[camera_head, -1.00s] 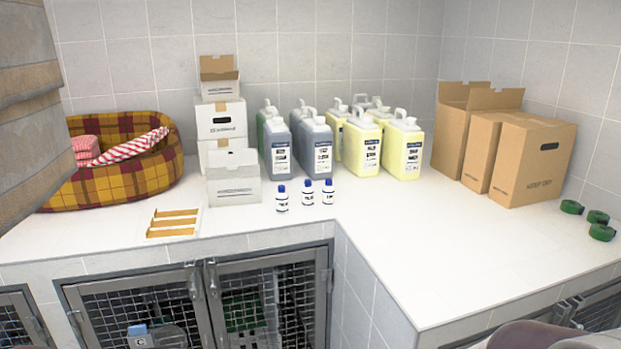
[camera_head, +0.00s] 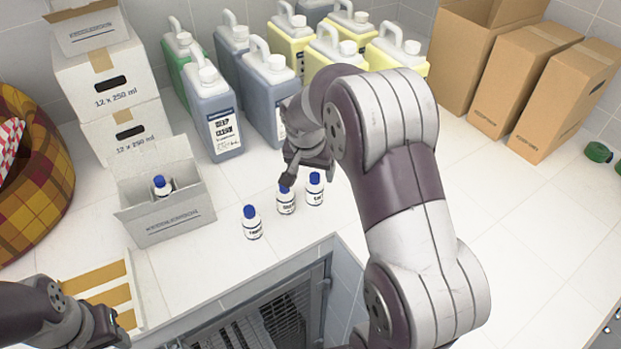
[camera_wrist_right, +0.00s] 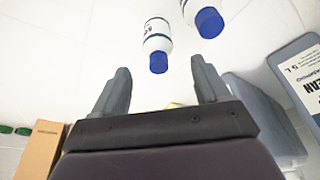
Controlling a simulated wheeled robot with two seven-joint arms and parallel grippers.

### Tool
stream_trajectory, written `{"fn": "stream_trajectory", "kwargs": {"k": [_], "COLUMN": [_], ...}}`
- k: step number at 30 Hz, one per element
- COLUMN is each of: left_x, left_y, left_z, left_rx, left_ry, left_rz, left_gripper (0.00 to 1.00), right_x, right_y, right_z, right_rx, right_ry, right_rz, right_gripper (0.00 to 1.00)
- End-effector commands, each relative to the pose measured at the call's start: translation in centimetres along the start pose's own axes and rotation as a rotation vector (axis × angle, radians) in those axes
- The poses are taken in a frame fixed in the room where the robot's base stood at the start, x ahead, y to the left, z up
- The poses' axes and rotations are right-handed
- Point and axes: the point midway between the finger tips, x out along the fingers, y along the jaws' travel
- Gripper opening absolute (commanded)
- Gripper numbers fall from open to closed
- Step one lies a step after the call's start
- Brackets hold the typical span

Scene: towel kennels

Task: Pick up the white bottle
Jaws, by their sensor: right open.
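Three white bottles with blue caps stand upright in a row on the counter: a left one (camera_head: 252,224), a middle one (camera_head: 286,204) and a right one (camera_head: 314,190). Another white bottle (camera_head: 162,187) stands in the open white carton. My right gripper (camera_head: 300,170) is open just behind and above the middle and right bottles, partly covering the middle cap. In the right wrist view, a bottle (camera_wrist_right: 157,38) shows between and beyond the open fingers, with a second bottle (camera_wrist_right: 204,17) to its right. My left gripper (camera_head: 105,328) is low at the left; its jaws are unclear.
Several large jugs (camera_head: 215,115) stand close behind the right gripper. The open white carton (camera_head: 165,220) and stacked boxes (camera_head: 125,128) are at left. Brown boxes (camera_head: 565,95) stand at back right. A tray with tan strips (camera_head: 108,297) lies front left.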

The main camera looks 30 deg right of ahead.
Motion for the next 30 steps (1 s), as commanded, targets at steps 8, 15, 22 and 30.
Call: {"fn": "stream_trajectory", "kwargs": {"k": [8,15,22,30], "left_x": [-1.9,-3.1,-3.0,-3.0], "left_y": [0.0,0.0,0.0,0.0], "left_z": [-0.2,-0.4,-0.3,-0.3], "left_rx": [0.000,0.000,0.000,0.000], "left_ry": [0.000,0.000,0.000,0.000], "left_rz": [0.000,0.000,0.000,0.000], "left_gripper": [0.43,0.43,0.43,0.43], "right_x": [3.5,7.4,7.7,7.6], "right_y": [-0.3,-0.6,-0.7,-0.7], "right_z": [-0.5,-0.9,-0.9,-0.9], "right_rx": [-0.002,-0.002,-0.002,-0.002], "right_ry": [-0.002,0.000,0.002,0.002], "right_rz": [0.000,-0.003,-0.004,-0.004], "right_gripper": [0.75,0.75,0.68,0.11]}}
